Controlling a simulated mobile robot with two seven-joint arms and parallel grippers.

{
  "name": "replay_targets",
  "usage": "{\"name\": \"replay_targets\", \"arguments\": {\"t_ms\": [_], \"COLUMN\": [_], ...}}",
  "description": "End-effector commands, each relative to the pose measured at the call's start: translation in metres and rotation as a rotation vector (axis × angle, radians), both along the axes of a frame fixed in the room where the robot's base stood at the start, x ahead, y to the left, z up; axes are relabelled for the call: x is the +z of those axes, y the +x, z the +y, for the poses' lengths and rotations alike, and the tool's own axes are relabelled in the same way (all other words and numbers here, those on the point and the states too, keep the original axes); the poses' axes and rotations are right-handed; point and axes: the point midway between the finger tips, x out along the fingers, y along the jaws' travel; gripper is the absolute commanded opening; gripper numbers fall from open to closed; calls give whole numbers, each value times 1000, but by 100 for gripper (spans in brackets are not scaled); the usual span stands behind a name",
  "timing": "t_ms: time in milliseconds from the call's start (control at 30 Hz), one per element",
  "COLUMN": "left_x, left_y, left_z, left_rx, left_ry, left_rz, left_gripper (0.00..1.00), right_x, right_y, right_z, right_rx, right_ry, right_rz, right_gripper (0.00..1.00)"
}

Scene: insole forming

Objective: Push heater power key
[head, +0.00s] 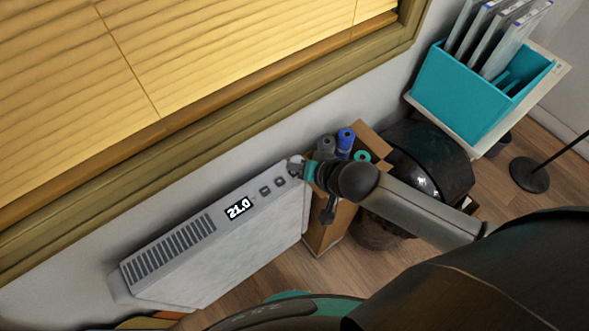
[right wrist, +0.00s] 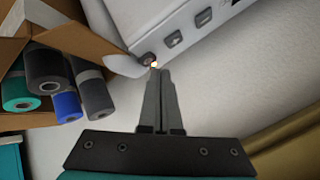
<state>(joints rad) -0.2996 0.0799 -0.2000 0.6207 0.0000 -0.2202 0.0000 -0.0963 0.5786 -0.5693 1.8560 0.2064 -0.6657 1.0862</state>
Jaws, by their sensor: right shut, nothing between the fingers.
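The white heater (head: 225,245) stands against the wall under the window, with a vent grille on its top. Its display (head: 238,208) reads 21.0. Square dark keys sit beside the display, and they also show in the right wrist view (right wrist: 203,18). A round power key (right wrist: 149,59) at the heater's end has a small warm light at it. My right gripper (head: 297,165) is shut and empty, at that end of the heater. In the right wrist view its fingertips (right wrist: 155,70) are right at the round key; I cannot tell whether they touch it. My left gripper is not in view.
A cardboard box (head: 322,238) with rolled mats, one of them blue (head: 345,140), stands right beside the heater's end. A black rounded bin (head: 430,160) and a teal file holder (head: 465,92) are further right. The window sill (head: 200,125) runs above the heater.

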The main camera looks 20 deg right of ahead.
Motion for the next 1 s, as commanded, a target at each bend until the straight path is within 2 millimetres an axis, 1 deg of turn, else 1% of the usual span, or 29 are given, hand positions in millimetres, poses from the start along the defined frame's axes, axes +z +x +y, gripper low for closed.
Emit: {"name": "replay_targets", "arguments": {"t_ms": [467,733,1000], "left_x": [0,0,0], "left_y": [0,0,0], "left_z": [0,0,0], "left_rx": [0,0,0], "left_ry": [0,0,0], "left_rz": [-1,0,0], "left_gripper": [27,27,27], "right_x": [0,-8,-9], "right_y": [0,0,0], "right_z": [0,0,0], "right_rx": [0,-1,0], "right_ry": [0,0,0], "right_rz": [0,2,0], "right_gripper": [0,0,0]}}
